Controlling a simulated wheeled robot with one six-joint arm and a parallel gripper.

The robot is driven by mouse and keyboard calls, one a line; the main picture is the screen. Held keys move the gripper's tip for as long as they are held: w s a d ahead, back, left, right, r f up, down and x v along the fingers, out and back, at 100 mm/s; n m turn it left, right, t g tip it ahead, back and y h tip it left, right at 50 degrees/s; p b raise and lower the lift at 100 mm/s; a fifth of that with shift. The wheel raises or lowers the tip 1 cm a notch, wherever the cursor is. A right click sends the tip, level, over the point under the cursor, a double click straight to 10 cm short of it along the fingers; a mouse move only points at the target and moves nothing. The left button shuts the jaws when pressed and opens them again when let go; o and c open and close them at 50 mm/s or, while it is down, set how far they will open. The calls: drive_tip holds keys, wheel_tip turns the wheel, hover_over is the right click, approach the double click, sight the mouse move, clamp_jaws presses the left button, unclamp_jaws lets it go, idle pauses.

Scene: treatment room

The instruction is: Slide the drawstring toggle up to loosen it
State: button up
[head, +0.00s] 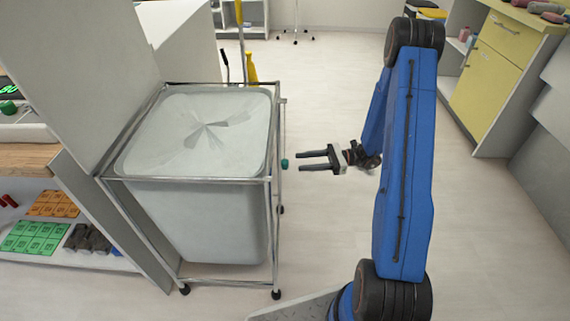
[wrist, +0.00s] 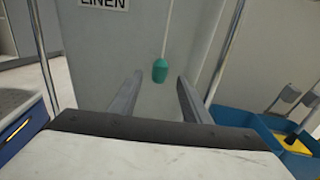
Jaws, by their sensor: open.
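The drawstring toggle (head: 285,163) is a small teal piece at the right side of the grey linen bag (head: 200,215), which hangs in a metal-framed cart. In the wrist view the toggle (wrist: 160,71) sits on a pale cord (wrist: 168,30) that runs up from it along the bag's side. My gripper (head: 302,161) is open, its two dark fingers pointing left at the toggle, with a small gap left in the head view. In the wrist view the toggle appears between and beyond the fingertips (wrist: 160,80). Nothing is held.
The cart's chrome frame (head: 276,215) has upright posts near the toggle. A blue bin (wrist: 270,145) with a yellow item stands at the right in the wrist view. A shelf with green packs (head: 35,238) is at the left.

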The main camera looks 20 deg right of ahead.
sight(285, 163)
drive_tip(key=a, duration=0.5)
drive_tip(key=w+a, duration=0.1)
drive_tip(key=a, duration=0.1)
drive_tip(key=shift+w+a, duration=0.1)
drive_tip(key=shift+a, duration=0.3)
clamp_jaws()
drive_tip(key=shift+r, duration=0.1)
